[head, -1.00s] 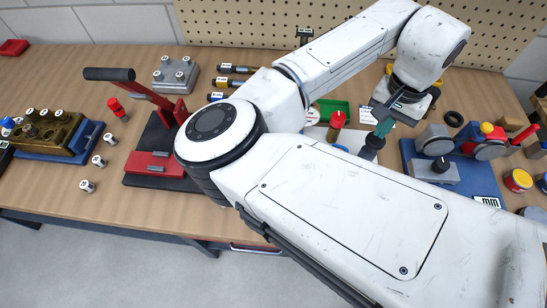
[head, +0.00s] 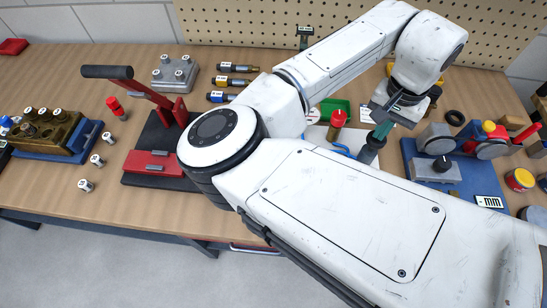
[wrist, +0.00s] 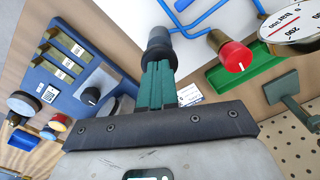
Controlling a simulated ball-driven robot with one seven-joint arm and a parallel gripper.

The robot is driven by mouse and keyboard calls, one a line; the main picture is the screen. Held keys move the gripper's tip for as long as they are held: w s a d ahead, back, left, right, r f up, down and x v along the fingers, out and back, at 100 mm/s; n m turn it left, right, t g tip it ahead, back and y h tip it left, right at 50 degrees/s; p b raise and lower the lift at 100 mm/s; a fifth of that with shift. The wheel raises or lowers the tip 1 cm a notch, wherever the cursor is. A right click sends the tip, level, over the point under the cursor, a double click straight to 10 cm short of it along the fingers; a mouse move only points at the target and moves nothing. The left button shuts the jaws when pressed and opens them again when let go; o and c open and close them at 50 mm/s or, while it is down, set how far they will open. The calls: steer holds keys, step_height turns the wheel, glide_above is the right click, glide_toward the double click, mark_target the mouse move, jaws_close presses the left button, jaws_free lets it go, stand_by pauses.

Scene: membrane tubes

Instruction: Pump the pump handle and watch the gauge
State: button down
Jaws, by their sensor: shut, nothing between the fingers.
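My gripper (head: 379,133) is over the right half of the bench, pointing down. Its green fingers (wrist: 158,85) are shut with nothing between them. A black rounded grip (wrist: 158,46), apparently the pump handle, is right at the fingertips in the wrist view; I cannot tell if they touch. It also shows below the fingers in the head view (head: 370,153). My arm hides much of the pump.
Blue tubes (wrist: 205,18) run beyond the fingertips. A green tray (head: 334,106) lies near the red knob. A blue plate with fittings (head: 425,160) stands close on the right. A red lever device (head: 160,160) is at the left. A pegboard (head: 240,35) backs the bench.

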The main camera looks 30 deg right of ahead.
steer(key=shift+f+b, duration=0.8)
steer(key=shift+f, duration=0.9)
steer(key=shift+r, duration=0.1)
step_height(320, 180, up, 7)
steer(key=p, duration=0.6)
steer(key=shift+p, duration=0.35)
